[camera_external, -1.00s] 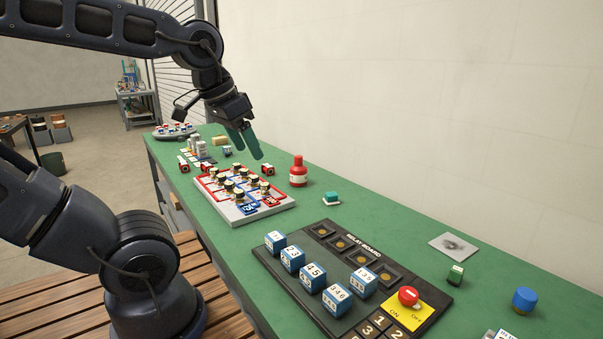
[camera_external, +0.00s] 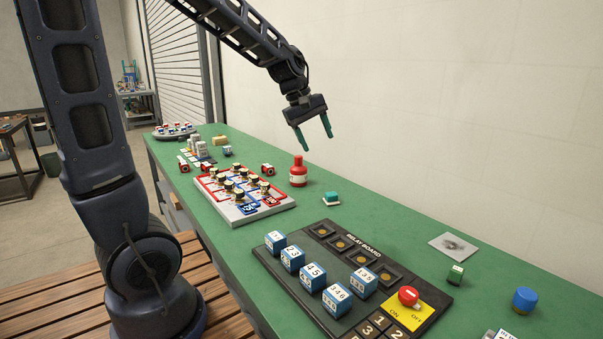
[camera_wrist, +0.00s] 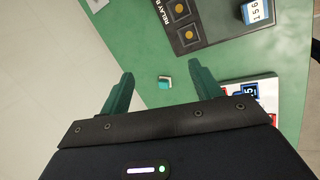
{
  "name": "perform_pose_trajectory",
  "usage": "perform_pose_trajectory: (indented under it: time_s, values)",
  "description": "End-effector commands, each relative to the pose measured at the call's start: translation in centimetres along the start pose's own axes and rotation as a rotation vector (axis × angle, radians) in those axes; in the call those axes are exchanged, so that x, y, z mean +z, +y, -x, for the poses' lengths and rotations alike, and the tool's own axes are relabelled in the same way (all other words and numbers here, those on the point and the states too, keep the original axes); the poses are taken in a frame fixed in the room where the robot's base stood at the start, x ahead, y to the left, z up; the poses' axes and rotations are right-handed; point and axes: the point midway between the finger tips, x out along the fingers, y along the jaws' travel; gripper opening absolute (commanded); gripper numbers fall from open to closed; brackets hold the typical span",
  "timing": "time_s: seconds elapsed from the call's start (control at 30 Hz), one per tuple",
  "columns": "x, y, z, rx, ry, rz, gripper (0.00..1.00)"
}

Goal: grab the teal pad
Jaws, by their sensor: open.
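In the wrist view the teal pad (camera_wrist: 165,82) shows between and beyond the fingertips. My gripper (camera_external: 315,143) is open and empty, with its green fingers pointing down. It is in the air above and behind the red bottle, well above the pad. My gripper's fingers (camera_wrist: 161,72) also show in the wrist view, on both sides of the pad and apart from it.
A red bottle (camera_external: 298,172) stands left of the pad. The relay board (camera_external: 262,259) with numbered blue blocks lies nearer the camera. A tray of several capped jars (camera_external: 236,218) is at the left. The wall (camera_external: 450,90) runs behind the bench. The bench around the pad is clear.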

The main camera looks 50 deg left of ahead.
Motion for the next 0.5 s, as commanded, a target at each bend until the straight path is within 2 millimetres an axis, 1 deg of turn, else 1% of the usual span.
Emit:
perform_pose_trajectory:
  time_s: [0.03, 0.2, 0.27, 0.5]
  values:
    - [-1.2, 0.7, -1.1, -0.003, -0.003, 0.067, 0.64]
    - [-5.0, 2.8, -4.5, 0.002, -0.010, 0.312, 0.64]
    - [-6.4, 3.4, -5.8, 0.002, -0.012, 0.400, 0.64]
    - [-12.3, 5.0, -11.4, 0.008, -0.008, 0.748, 0.64]
